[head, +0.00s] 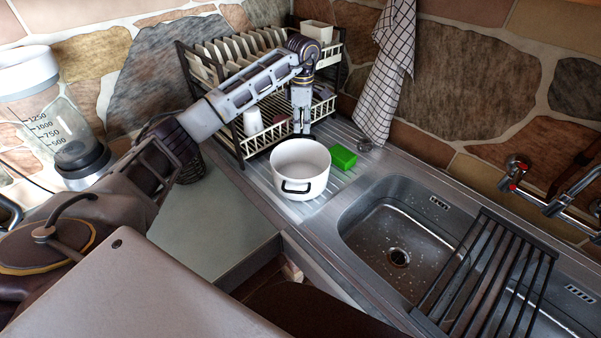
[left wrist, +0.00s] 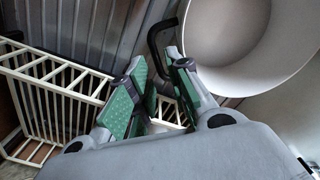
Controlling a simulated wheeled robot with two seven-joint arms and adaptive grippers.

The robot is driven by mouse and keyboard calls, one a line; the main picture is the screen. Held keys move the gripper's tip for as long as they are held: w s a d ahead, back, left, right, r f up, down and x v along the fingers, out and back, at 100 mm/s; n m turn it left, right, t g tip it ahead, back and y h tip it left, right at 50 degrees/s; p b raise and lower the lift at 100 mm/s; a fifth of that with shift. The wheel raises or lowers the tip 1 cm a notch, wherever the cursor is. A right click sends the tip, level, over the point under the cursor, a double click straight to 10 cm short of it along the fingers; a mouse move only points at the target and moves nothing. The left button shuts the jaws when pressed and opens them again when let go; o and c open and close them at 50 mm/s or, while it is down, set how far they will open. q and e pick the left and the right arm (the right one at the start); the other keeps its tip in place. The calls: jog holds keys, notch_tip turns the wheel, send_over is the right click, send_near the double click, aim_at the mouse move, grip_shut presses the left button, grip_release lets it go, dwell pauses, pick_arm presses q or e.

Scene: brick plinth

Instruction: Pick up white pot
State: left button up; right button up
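The white pot (head: 287,183) stands on the ribbed steel drainboard, with a black handle on its near side. My left gripper (head: 301,128) points down just behind the pot's far rim. In the left wrist view, the pot (left wrist: 235,45) fills the upper right, and its other black handle (left wrist: 158,42) reaches between the fingertips of my left gripper (left wrist: 156,62). The green-padded fingers are apart, with the handle between or just beyond their tips; contact cannot be told. My right gripper is not in view.
A dish rack (head: 243,141) with plates stands behind and left of the pot. A green block (head: 343,157) lies right of it. The sink (head: 390,235) is at front right, with a checkered towel (head: 385,80) hanging behind. A blender (head: 55,120) stands at left.

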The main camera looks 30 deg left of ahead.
aim_at(305, 136)
pick_arm(q)
jog(key=shift+w+d+f, duration=0.1)
jog(key=shift+d+f, duration=0.1)
jog(key=shift+f, duration=0.55)
jog(key=f, duration=0.1)
jog(key=f+p, duration=0.1)
jog(key=f, duration=0.1)
jog(key=shift+w+d+f, duration=0.1)
jog(key=shift+w+d, duration=0.05)
jog(key=shift+d, duration=0.05)
jog(key=shift+f, duration=0.3)
grip_shut()
jog(key=shift+r, duration=0.1)
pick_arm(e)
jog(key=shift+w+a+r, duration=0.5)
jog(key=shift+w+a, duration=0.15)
